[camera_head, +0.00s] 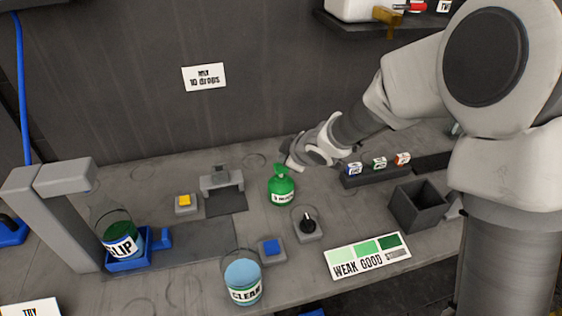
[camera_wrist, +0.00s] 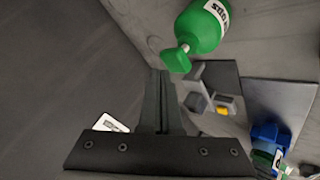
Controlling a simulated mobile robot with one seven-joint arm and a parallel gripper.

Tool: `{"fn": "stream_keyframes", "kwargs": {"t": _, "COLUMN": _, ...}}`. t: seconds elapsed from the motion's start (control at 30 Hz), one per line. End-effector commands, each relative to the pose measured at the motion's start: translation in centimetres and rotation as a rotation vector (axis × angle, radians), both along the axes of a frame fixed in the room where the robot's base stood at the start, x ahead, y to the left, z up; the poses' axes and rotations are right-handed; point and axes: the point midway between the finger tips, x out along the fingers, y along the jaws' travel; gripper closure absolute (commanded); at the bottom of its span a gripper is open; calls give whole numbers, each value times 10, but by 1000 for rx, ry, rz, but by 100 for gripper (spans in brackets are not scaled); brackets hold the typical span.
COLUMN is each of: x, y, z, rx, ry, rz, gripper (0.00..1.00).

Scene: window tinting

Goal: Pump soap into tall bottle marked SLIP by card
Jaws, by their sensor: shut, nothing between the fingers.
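The green soap bottle (camera_head: 282,192), with a white label and a green pump top, stands upright mid-bench. It also shows in the wrist view (camera_wrist: 203,25), its pump nozzle close to my fingertips. My gripper (camera_wrist: 160,76) is shut with nothing in it, at the height of the pump head; I cannot tell whether it touches. In the head view my wrist is just right of the pump. A wall card (camera_head: 204,77) reads "10 drops".
A WEAK–GOOD colour card (camera_head: 367,257), black knob (camera_head: 308,222), blue button (camera_head: 271,247), yellow button (camera_head: 184,201) and open dark box (camera_head: 418,206) are around. A grey post stands at left.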

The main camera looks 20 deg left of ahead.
Motion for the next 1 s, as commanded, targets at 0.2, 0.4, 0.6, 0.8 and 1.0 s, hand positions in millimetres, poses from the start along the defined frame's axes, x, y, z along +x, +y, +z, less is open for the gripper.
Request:
{"fn": "stream_keyframes", "kwargs": {"t": 0.2, "x": 0, "y": 0, "z": 2, "rx": 2, "ry": -1, "rz": 1, "gripper": 100}}
{"fn": "stream_keyframes", "kwargs": {"t": 0.4, "x": 1, "y": 1, "z": 6, "rx": 2, "ry": -3, "rz": 1, "gripper": 100}}
{"fn": "stream_keyframes", "kwargs": {"t": 0.6, "x": 1, "y": 1, "z": 26, "rx": 3, "ry": -3, "rz": 0, "gripper": 100}}
{"fn": "stream_keyframes", "kwargs": {"t": 0.8, "x": 1, "y": 1, "z": 46, "rx": 2, "ry": -4, "rz": 1, "gripper": 100}}
{"fn": "stream_keyframes", "kwargs": {"t": 1.0, "x": 1, "y": 1, "z": 54, "rx": 2, "ry": -3, "rz": 1, "gripper": 100}}
